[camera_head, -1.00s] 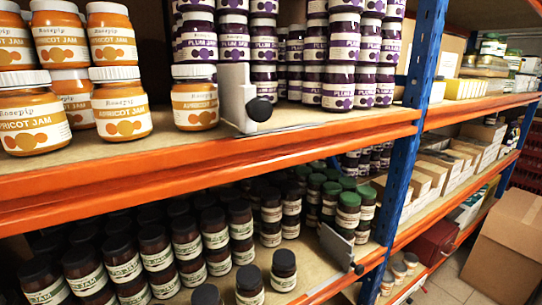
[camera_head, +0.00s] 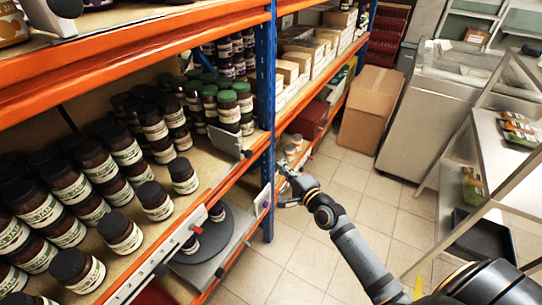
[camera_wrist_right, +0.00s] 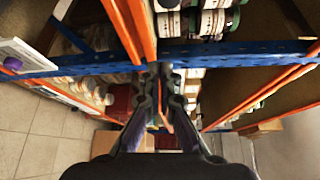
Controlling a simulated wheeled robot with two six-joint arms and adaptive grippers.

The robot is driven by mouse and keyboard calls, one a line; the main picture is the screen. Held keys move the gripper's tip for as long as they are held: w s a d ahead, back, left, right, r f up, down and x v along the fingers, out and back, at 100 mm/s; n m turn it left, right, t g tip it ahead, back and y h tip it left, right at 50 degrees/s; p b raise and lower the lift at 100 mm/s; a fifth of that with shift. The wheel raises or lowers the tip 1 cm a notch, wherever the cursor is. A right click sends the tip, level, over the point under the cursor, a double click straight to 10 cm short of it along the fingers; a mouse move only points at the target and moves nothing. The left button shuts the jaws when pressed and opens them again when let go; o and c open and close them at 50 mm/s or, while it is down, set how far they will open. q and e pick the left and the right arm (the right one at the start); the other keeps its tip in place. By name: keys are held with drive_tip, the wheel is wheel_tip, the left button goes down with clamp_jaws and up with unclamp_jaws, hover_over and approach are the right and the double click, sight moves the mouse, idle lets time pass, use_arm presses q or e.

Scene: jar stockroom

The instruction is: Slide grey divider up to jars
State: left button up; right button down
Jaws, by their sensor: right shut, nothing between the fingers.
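A second grey divider (camera_head: 45,14) shows partly on the upper shelf at the top left edge. My right gripper (camera_head: 284,170) is shut and empty, in front of the rack just right of the blue post, apart from the divider. Its closed fingers show in the wrist view (camera_wrist_right: 165,75). My left gripper is out of view.
The blue post (camera_head: 266,95) and orange shelf beams (camera_head: 150,48) lie close to my right gripper. A round dark turntable (camera_head: 203,236) sits below. A cardboard box (camera_head: 371,108) and a metal rack (camera_head: 500,140) stand to the right. Tiled floor between is free.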

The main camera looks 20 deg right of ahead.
drive_tip(key=w+a+b, duration=0.1)
drive_tip(key=w+a, duration=0.1)
drive_tip(key=w, duration=0.8)
drive_tip(key=a, duration=0.1)
drive_tip(key=s+a+p, duration=0.1)
drive_tip(key=s+a+r, duration=0.1)
drive_tip(key=shift+a+p, duration=0.25)
drive_tip(key=shift+p, duration=0.15)
drive_tip(key=shift+w+f, duration=0.1)
